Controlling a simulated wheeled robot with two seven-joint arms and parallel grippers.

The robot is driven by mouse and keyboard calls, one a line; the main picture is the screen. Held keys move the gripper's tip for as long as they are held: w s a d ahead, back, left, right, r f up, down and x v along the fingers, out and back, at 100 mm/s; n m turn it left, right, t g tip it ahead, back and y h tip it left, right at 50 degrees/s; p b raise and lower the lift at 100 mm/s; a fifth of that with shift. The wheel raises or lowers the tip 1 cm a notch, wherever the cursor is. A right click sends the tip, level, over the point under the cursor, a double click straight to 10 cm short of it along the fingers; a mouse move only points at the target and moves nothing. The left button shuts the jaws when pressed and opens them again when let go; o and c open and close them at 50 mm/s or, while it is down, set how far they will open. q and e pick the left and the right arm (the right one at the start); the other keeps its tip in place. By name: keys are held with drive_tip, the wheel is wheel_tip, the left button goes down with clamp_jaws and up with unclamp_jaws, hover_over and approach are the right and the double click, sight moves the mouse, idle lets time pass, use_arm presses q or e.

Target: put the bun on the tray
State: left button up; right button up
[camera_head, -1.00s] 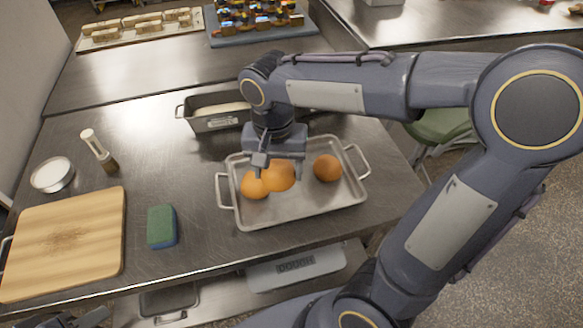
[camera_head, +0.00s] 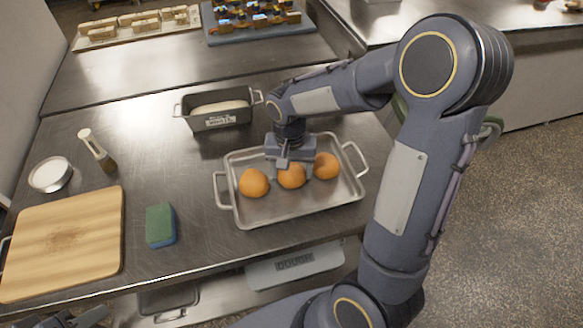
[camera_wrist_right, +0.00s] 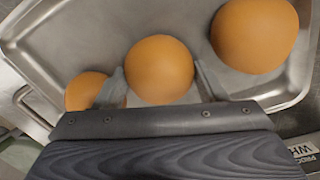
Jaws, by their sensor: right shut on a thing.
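The steel tray (camera_head: 240,218) stands on the counter with three orange-brown buns within its outline. My right gripper (camera_head: 292,170) points down over the tray, shut on the middle bun (camera_head: 291,178). In the right wrist view this bun (camera_wrist_right: 160,68) sits between the two fingers, at or very near the tray floor; I cannot tell if it touches. A left bun (camera_head: 253,183) and a right bun (camera_head: 326,166) lie on the tray on either side. Only a dark bit of my left gripper (camera_head: 88,317) shows at the bottom left edge; its fingers are unclear.
A loaf tin with dough (camera_head: 217,118) stands behind the tray. Bare counter lies between sponge and tin.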

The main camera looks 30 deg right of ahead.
sight(291, 167)
drive_tip(key=shift+f, duration=0.1)
drive_tip(key=o, duration=0.7)
wheel_tip(291, 167, up, 11)
drive_tip(key=shift+w+a+p, duration=0.1)
drive_tip(key=shift+w+p, duration=0.05)
drive_tip(key=shift+p, duration=0.2)
drive_tip(key=s+a+n+t+y, duration=0.2)
drive_tip(key=s+t, duration=0.1)
drive_tip(key=s, duration=0.5)
drive_tip(key=s+a+n+t+y, duration=0.2)
drive_tip(key=s+n, duration=0.1)
drive_tip(key=s, duration=0.6)
drive_tip(key=shift+s+r+t, duration=0.2)
drive_tip(key=shift+s+t, duration=0.05)
drive_tip(key=shift+t, duration=0.15)
drive_tip(key=shift+a, duration=0.1)
